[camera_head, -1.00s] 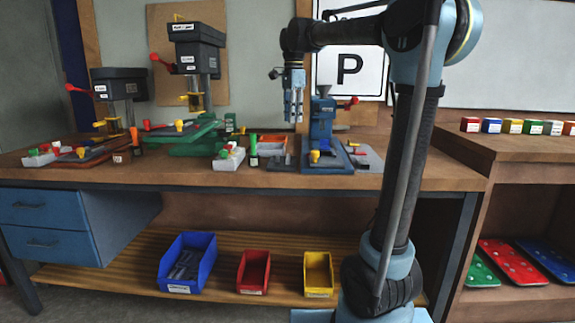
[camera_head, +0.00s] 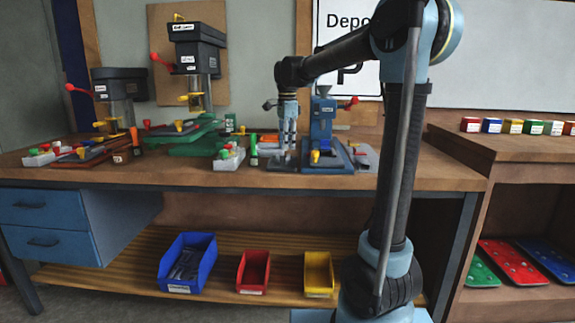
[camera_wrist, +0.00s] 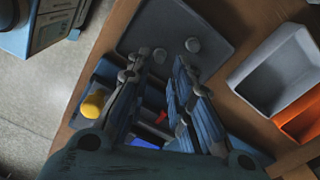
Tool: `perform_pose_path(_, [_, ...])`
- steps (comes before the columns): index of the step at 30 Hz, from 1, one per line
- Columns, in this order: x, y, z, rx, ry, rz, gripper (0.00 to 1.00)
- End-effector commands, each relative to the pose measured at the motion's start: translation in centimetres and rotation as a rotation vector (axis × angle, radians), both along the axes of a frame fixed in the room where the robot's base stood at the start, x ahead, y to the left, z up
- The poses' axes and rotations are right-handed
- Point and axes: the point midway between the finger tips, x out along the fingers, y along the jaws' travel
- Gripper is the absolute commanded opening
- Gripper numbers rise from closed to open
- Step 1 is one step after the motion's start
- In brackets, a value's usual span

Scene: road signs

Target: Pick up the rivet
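In the wrist view, small grey round rivet-like pieces lie on a dark grey plate (camera_wrist: 180,22). One rivet (camera_wrist: 160,55) shows between the fingertips of my gripper (camera_wrist: 157,62), and another grey round piece (camera_wrist: 192,45) sits just beyond the right fingertip. My gripper is open, with a clear gap between its fingers. In the head view my gripper (camera_head: 285,150) points down, low over the plate (camera_head: 283,165) at the front of the bench. The rivets are too small to make out in the head view, and I cannot tell whether a fingertip touches one.
A blue press (camera_head: 322,122) stands close to the right of my gripper. An orange bin (camera_wrist: 302,118) and a grey bin (camera_wrist: 275,72) lie beside the plate. A green marker-like item (camera_head: 254,149) and a white box with coloured buttons (camera_head: 229,160) stand to the left.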

Motion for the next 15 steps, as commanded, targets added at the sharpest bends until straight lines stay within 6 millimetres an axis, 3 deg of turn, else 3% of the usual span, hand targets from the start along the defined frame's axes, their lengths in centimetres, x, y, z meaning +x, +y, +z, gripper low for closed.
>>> perform_pose_path(7, [0.1, -0.1, -1.5, 0.000, 0.000, 0.000, 0.21])
perform_pose_path(15, [0.2, -0.2, -5.0, 0.000, 0.000, 0.000, 0.21])
